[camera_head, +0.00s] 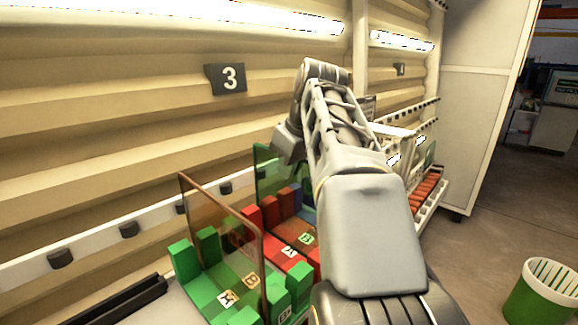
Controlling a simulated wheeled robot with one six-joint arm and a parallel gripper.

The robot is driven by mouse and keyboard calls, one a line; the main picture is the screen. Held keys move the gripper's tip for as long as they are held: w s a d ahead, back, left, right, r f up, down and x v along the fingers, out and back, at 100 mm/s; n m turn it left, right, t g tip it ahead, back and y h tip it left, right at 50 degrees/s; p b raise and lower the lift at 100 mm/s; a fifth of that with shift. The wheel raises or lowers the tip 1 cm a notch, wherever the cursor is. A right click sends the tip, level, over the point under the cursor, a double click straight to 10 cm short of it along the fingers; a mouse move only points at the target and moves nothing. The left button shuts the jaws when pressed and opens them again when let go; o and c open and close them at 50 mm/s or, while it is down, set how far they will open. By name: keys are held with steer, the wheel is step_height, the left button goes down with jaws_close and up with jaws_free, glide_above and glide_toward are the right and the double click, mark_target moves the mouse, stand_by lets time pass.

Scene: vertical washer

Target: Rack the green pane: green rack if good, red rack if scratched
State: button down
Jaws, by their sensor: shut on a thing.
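The green pane (264,172) is upright, a see-through sheet with a dark green edge. My gripper (286,158) is shut on it near its upper right; the fingertips are mostly hidden by my wrist. The green rack (205,292) of slotted blocks stands at the front left. The red rack (268,216) is just beyond it, and the pane shows at its far left side. I cannot tell whether the pane's lower edge touches a rack. No scratch can be made out from here.
An amber pane (222,222) stands upright at the green rack. A blue block (297,194) shows beyond the red ones. A white rail with dark knobs (129,230) runs along the ribbed wall. My arm hides much of the right side. A green-and-white bin (541,294) stands on the floor at right.

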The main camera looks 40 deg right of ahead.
steer(key=shift+f+b, duration=0.45)
steer(key=shift+f, duration=0.1)
stand_by(0.5)
steer(key=c, duration=1.2)
jaws_free()
steer(key=shift+f, duration=0.1)
steer(key=p+v, duration=0.3)
steer(key=v, duration=1.1)
